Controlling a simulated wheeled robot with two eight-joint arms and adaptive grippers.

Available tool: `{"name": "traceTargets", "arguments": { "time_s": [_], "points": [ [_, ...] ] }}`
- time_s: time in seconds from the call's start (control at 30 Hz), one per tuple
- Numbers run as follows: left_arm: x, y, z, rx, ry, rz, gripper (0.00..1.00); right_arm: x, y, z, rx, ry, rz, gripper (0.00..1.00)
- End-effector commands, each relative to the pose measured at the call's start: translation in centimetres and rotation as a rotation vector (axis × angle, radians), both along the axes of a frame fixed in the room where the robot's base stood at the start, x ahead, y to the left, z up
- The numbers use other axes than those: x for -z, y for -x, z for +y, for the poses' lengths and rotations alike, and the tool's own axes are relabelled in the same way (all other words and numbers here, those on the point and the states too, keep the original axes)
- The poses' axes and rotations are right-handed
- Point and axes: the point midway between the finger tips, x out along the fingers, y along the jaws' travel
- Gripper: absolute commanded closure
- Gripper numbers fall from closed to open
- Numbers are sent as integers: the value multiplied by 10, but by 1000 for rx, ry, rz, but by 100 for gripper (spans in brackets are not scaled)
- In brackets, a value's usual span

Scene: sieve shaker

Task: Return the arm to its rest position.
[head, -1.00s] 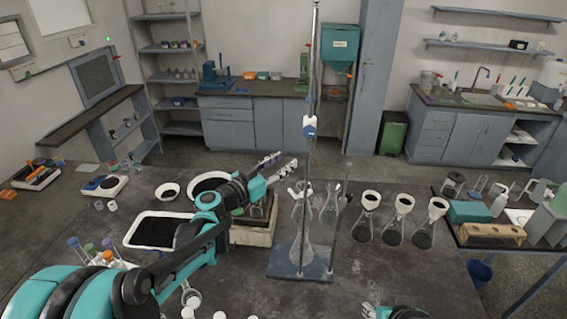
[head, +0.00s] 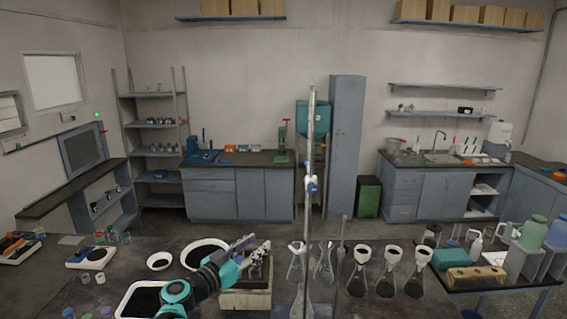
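My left gripper (head: 254,247) reaches in from the lower left over the bench. Its two fingers point right and show a gap between them, with nothing seen held. It is above a pale box-shaped unit (head: 246,299) that holds glassware, just left of the tall stand (head: 310,150). My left arm crosses in front of a white tray of dark material (head: 124,303). My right gripper does not show in the head view now.
Several flasks with funnels (head: 388,275) stand right of the stand. White bowls (head: 160,261) lie left of my gripper. A side table at right bears a wooden rack (head: 476,279). A green bin (head: 368,197) stands on the floor behind.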

Motion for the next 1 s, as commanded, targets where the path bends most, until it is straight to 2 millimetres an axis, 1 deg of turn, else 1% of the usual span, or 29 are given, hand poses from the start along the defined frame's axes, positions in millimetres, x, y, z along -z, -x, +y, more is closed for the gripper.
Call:
{"name": "traceTargets", "arguments": {
  "time_s": [0.03, 0.27, 0.37, 0.47, 0.57, 0.67, 0.77, 0.8, 0.87, 0.9, 1.0],
  "points": [
    [7, 5, -2, 4, -5, 15, 62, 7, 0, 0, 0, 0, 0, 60],
    [30, 30, -11, 20, -29, 105, 62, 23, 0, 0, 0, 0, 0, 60],
    [46, 46, -15, 25, -46, 160, 62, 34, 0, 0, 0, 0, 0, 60],
    [67, 66, -17, 24, -68, 230, 62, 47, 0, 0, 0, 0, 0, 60],
    [93, 91, -18, 14, -92, 315, 62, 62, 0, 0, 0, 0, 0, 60],
    [129, 123, -16, -14, -127, 419, 62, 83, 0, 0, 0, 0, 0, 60],
    [180, 168, -5, -76, -172, 553, 62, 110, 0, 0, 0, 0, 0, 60],
    [204, 188, 2, -115, -191, 612, 62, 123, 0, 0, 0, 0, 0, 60],
    [238, 216, 16, -186, -221, 691, 62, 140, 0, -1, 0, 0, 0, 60],
    [258, 234, 26, -236, -237, 737, 62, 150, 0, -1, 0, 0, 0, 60],
    [300, 270, 53, -365, -270, 821, 62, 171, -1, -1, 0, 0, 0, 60]
  ]
}}
